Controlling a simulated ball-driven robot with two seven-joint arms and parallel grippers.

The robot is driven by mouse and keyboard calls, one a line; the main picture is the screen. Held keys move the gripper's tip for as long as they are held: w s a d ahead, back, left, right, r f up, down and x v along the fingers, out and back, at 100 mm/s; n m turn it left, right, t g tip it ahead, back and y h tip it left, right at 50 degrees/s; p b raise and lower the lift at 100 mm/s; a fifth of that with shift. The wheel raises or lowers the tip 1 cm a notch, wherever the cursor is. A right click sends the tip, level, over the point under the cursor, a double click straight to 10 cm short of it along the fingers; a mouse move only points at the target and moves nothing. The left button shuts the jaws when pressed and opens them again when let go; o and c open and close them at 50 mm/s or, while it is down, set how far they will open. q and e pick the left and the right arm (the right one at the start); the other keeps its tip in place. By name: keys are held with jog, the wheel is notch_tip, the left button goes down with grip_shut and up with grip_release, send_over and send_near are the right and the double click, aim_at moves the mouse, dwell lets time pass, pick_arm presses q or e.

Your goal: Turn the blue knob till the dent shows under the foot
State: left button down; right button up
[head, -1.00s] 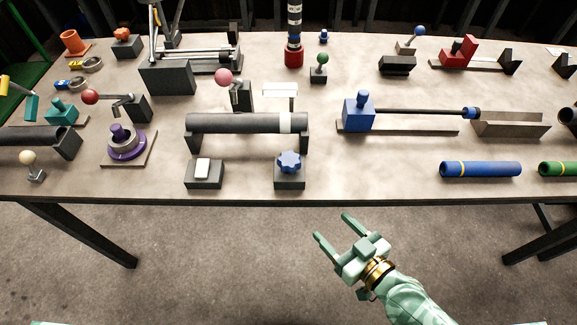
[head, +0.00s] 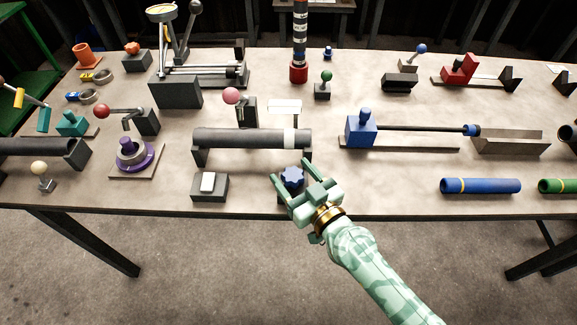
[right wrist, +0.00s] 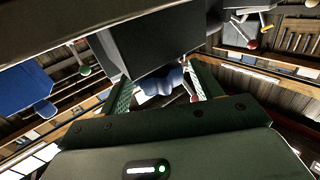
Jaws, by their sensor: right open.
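The blue star-shaped knob (head: 292,178) sits on a dark block at the table's front edge. My right gripper (head: 290,172) is open, its two fingers on either side of the knob. In the right wrist view the blue knob (right wrist: 172,82) shows between the open fingers, below a dark block (right wrist: 150,40); contact cannot be told. Behind the knob, a dark grey shaft (head: 240,139) with a white band near its right end lies on supports. A pale plate (head: 284,106) stands just behind the shaft and may be the foot. I see no dent. My left gripper is out of view.
A block with a white button (head: 208,184) stands left of the knob. A purple ringed fixture (head: 133,155) is farther left. A blue block with a rod (head: 362,128) and a blue cylinder (head: 480,186) lie to the right. The table front between knob and cylinder is clear.

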jog(key=shift+x, duration=1.2)
jog(key=c, duration=1)
jog(key=shift+d+m+t+h+p, duration=0.15)
jog(key=shift+m+t+h+p, duration=0.85)
jog(key=shift+h, duration=0.5)
jog(key=shift+w, duration=0.1)
